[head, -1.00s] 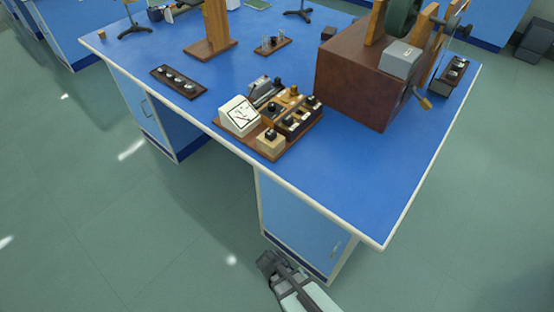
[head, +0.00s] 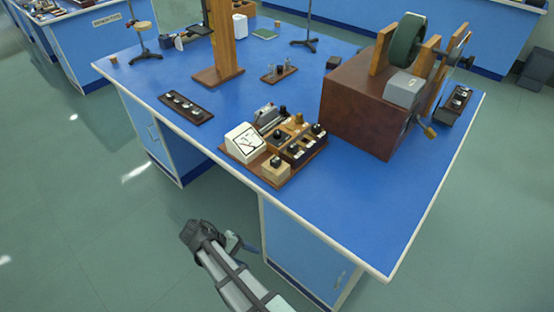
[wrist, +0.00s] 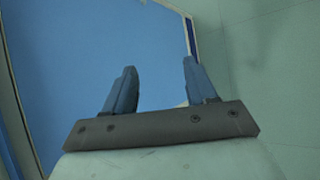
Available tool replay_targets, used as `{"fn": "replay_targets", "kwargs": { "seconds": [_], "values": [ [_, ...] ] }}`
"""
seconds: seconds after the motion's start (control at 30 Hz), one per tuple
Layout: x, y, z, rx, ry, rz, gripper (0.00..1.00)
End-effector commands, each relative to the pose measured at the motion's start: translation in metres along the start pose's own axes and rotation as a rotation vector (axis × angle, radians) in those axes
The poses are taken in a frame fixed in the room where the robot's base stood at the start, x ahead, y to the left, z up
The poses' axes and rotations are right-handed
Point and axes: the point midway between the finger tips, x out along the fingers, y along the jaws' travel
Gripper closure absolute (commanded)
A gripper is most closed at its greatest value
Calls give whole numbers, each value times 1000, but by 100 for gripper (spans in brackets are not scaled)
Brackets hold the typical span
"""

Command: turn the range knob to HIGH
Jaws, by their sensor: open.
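A wooden instrument board (head: 292,178) sits near the bench's front edge in the head view. It carries a white sloped meter (head: 245,142), a small light-wood box with a black knob (head: 275,161), and a darker block with several black knobs (head: 305,146). Which is the range knob, and where it points, I cannot tell; the markings are too small. My gripper (head: 250,247) is low in front of the bench, below the bench top and away from the board. In the wrist view my gripper (wrist: 160,70) is open and empty, its two blue fingers apart. No knob shows there.
A large brown box (head: 362,125) with a green wheel stands right of the board. A wooden post (head: 222,45) stands behind it. A dark strip with knobs (head: 186,107) lies to the left. The bench top's front right (head: 380,210) is clear. A blue panel (wrist: 90,50) fills the wrist view's left.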

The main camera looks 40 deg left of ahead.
Motion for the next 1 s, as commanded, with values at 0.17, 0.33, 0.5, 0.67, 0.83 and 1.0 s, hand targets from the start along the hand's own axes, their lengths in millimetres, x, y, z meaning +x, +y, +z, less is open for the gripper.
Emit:
{"fn": "replay_targets", "kwargs": {
  "seconds": [0.17, 0.33, 0.5, 0.67, 0.83, 1.0],
  "values": [
    [-62, 39, -41, 22, 73, -7, 43],
    [-121, 79, -68, 41, 139, -10, 43],
    [-182, 124, -88, 63, 204, -11, 43],
    [-238, 171, -99, 99, 260, -22, 43],
    [-283, 230, -103, 191, 306, -77, 43],
    [-289, 306, -97, 411, 307, -238, 43]
  ]
}}
